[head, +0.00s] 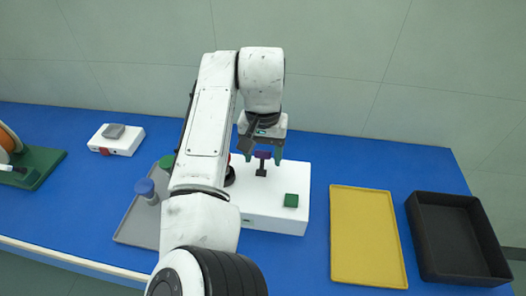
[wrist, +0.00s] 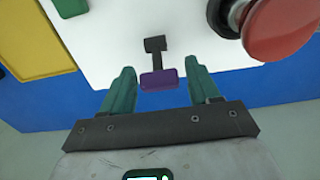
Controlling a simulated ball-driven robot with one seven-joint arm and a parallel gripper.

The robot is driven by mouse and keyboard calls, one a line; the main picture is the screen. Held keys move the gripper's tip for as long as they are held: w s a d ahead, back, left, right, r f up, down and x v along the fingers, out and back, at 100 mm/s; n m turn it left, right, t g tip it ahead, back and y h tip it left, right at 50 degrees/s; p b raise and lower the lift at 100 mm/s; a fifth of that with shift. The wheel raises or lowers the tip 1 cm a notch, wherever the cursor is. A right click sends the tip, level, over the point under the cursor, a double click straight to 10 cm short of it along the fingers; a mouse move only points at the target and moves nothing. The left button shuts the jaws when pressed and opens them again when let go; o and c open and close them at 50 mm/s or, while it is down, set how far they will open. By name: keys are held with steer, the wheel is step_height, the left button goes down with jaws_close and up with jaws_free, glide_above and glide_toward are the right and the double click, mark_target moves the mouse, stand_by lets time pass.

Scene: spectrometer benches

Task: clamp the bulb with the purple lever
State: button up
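The purple lever (head: 263,154) has a purple grip on a dark stem and stands on the white instrument box (head: 262,215). In the wrist view its purple grip (wrist: 159,79) lies between the two green fingers of my gripper (wrist: 160,73). My gripper (head: 264,158) is open, with a visible gap on each side of the grip. A red, rounded part on a dark mount (wrist: 282,28) sits on the white box in the wrist view. I cannot tell whether it is the bulb; no other bulb is clearly visible. My arm hides part of the box in the head view.
A green block (head: 291,200) is on the white box. A yellow tray (head: 366,236) and black bin (head: 424,237) stand to the right. A wall rises behind the blue bench.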

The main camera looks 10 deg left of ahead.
steer(key=c, duration=0.8)
